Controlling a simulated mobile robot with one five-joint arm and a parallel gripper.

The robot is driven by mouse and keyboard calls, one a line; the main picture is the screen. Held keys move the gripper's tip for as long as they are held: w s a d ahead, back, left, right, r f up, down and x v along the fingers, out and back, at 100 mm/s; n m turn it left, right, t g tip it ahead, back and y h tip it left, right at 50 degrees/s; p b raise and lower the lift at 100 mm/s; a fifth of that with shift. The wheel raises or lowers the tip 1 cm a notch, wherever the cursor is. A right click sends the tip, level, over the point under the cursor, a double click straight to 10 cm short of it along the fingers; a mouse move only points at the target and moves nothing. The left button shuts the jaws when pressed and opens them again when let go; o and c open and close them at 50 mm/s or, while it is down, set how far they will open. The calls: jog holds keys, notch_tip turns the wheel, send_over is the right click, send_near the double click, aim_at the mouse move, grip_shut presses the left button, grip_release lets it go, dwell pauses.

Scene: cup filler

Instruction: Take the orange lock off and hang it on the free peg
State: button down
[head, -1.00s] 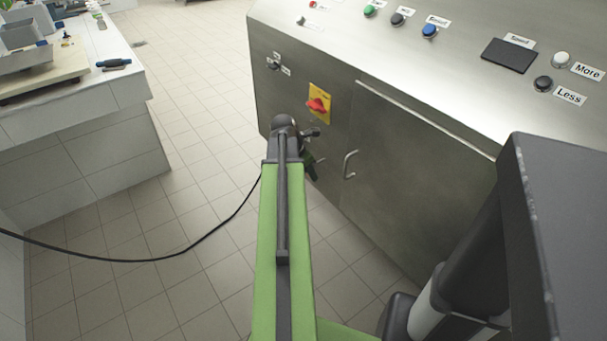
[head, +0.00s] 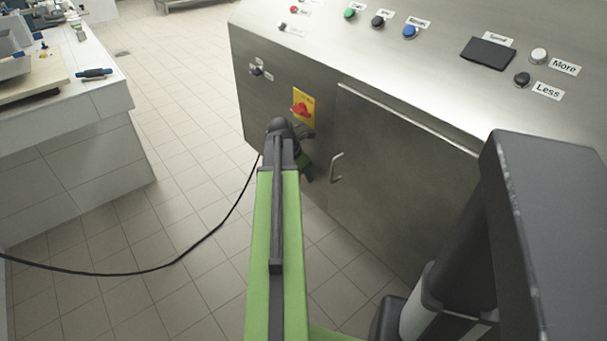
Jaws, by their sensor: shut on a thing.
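A red rotary switch (head: 302,105) on a yellow plate sits on the front of the steel machine. The dark end of my arm is just below and left of it. Only a small dark part of my gripper (head: 303,131) shows, by the plate's lower edge; my wrist hides most of it. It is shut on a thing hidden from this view. I cannot make out the orange lock, and no peg is visible.
The machine door has a metal handle (head: 337,167) right of my gripper. Labelled buttons line the sloped panel above. A tiled counter (head: 75,150) stands at the left. A black cable (head: 175,264) crosses the view, over an open tiled floor (head: 150,225).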

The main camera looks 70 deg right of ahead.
jog(key=c, duration=0.9)
grip_release()
jog(key=shift+o, duration=0.2)
jog(key=shift+r, duration=0.1)
jog(key=p+v, duration=1.6)
jog(key=v, duration=0.1)
jog(key=shift+r, duration=0.2)
jog(key=shift+d, duration=0.1)
